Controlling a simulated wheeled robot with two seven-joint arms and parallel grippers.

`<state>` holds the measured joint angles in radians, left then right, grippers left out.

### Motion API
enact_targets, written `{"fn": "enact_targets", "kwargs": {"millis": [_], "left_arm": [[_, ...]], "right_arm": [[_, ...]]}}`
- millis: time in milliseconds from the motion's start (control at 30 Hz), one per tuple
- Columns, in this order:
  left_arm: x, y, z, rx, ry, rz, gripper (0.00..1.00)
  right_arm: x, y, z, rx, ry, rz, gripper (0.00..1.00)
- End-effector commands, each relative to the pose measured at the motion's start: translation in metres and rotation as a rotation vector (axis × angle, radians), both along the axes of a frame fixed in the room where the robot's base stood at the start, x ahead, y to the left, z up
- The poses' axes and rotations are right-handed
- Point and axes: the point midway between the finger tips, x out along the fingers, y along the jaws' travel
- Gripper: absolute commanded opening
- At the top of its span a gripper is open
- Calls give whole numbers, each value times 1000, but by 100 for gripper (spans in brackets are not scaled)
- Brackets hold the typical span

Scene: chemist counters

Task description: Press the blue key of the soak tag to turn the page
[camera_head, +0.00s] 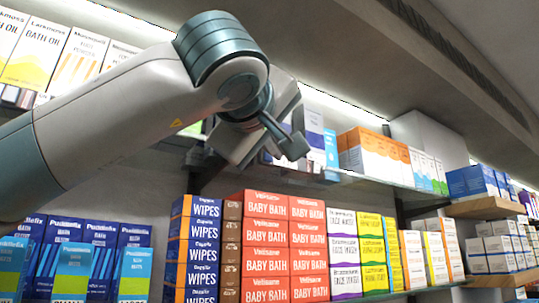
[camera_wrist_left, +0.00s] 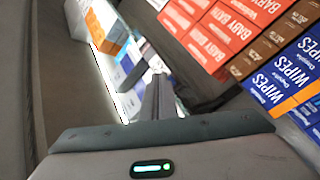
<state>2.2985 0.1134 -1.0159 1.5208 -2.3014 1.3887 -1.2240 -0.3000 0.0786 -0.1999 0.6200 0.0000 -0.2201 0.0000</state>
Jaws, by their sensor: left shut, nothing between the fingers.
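My left arm comes in from the left in the head view. Its gripper (camera_head: 296,147) is at the upper shelf, in front of the boxes there. The closed fingers also show in the left wrist view (camera_wrist_left: 160,90), with nothing between them. I cannot make out the soak tag or its blue key in either view; the gripper and arm cover part of the upper shelf. My right gripper is not in view.
Orange-and-white boxes (camera_head: 372,153) stand on the upper shelf right of the gripper. Below are red Baby Bath boxes (camera_head: 265,233) and blue Wipes boxes (camera_head: 203,230). Bath Oil boxes (camera_head: 40,55) stand upper left. A wooden shelf (camera_head: 485,208) juts out at right.

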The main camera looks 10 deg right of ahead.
Motion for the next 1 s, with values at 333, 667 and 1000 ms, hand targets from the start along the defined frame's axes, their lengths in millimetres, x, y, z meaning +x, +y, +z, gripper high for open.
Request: {"fn": "enact_targets", "kwargs": {"millis": [333,667,1000], "left_arm": [[4,1,0,0,1,1,0],[7,3,0,0,0,1,0],[9,4,0,-1,1,2,0]], "right_arm": [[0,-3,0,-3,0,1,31],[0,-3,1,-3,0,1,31],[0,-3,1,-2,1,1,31]]}}
